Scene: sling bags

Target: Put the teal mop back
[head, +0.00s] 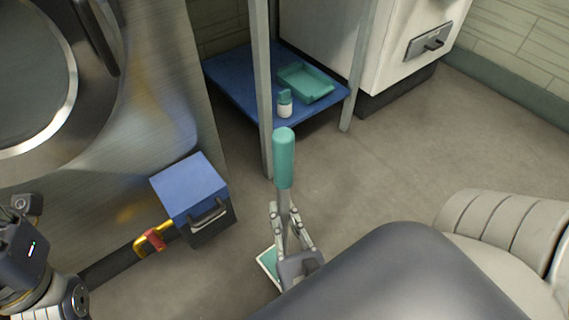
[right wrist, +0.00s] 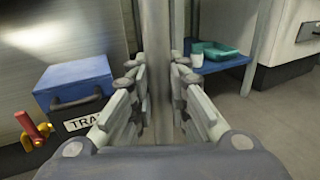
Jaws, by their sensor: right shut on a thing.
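The teal mop stands about upright, with a teal grip (head: 284,158) at the top of a grey pole. Part of its flat teal-edged head (head: 267,261) shows low down, beside my right gripper. My right gripper (head: 287,215) is shut on the mop's pole below the teal grip. In the right wrist view the grey pole (right wrist: 162,75) runs up between the two fingers (right wrist: 161,95). At the lower left of the head view part of my left arm shows, but its fingers are not visible.
A blue-lidded box (head: 190,187) with a black handle stands at the left, by a yellow pipe with a red valve (head: 153,240). A blue shelf (head: 235,82) behind holds a teal tray (head: 306,83) and a small bottle (head: 285,104). A white cabinet (head: 395,45) stands beyond.

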